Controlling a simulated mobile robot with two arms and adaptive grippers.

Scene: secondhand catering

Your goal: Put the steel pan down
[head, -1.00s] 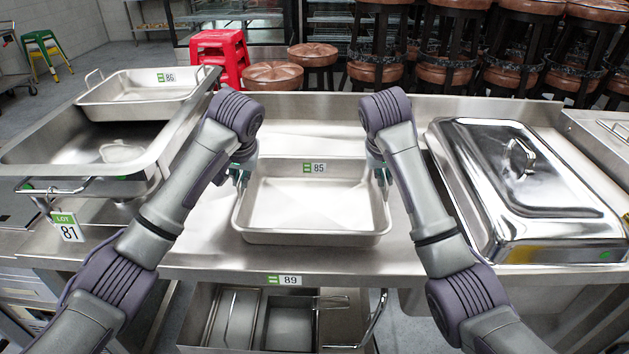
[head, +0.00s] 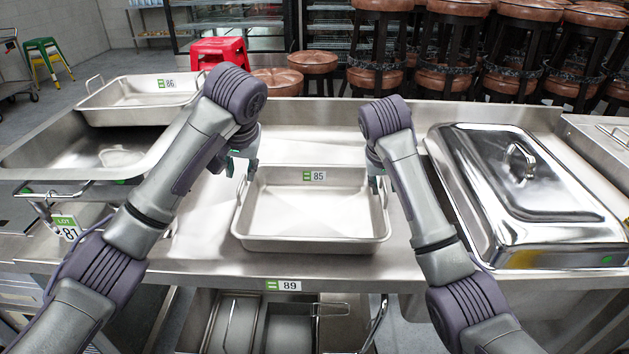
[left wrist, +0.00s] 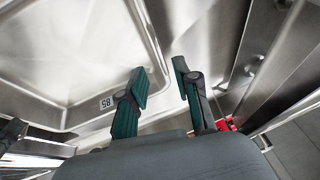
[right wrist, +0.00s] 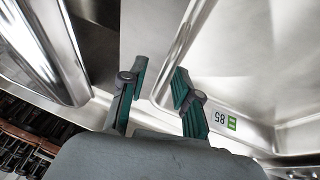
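The steel pan (head: 310,240), a shallow rectangular tray labelled 85, sits level on the steel counter (head: 200,262). It also shows in the left wrist view (left wrist: 60,60) and the right wrist view (right wrist: 240,70). My left gripper (head: 243,165) is at the pan's back left corner. Its fingers (left wrist: 161,78) are apart with nothing held between them. My right gripper (head: 376,178) is by the pan's right side. Its fingers (right wrist: 159,80) are also apart, close to the pan's rim. The pan's side handles are partly hidden by my grippers.
A lidded chafing dish (head: 535,190) stands close on the right. Another steel pan (head: 135,108), labelled 86, is at the back left, by a sink-like basin (head: 90,160). Stools (head: 440,60) stand behind the counter. Counter is clear in front and behind the pan.

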